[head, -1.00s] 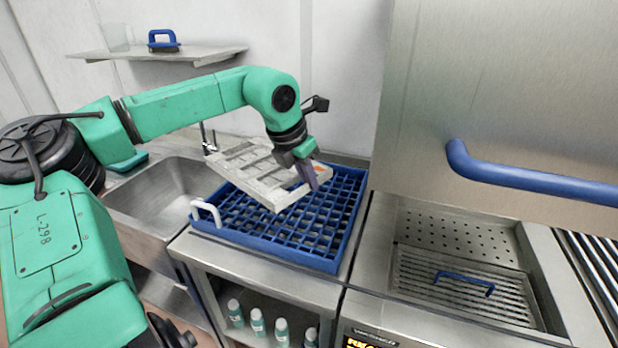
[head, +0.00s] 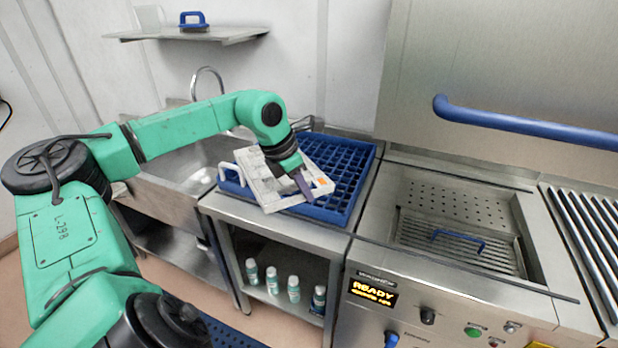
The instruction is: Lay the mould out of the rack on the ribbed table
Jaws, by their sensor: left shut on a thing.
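The mould (head: 258,184) is a pale, flat plate with shallow cells and a small orange mark. My left gripper (head: 300,180) is shut on its right part and holds it tilted above the blue rack (head: 345,207). The mould covers the left part of the rack; whether they touch I cannot tell. The ribbed table (head: 590,235), with parallel metal bars, shows in part at the right edge, beyond the machine. My right gripper is out of view.
The rack stands on a steel counter beside a sink (head: 190,165). A machine with a perforated, slatted basin (head: 460,235) and a raised hood with a blue bar handle (head: 520,125) lies between rack and ribbed table. Several bottles (head: 272,280) stand on the shelf below.

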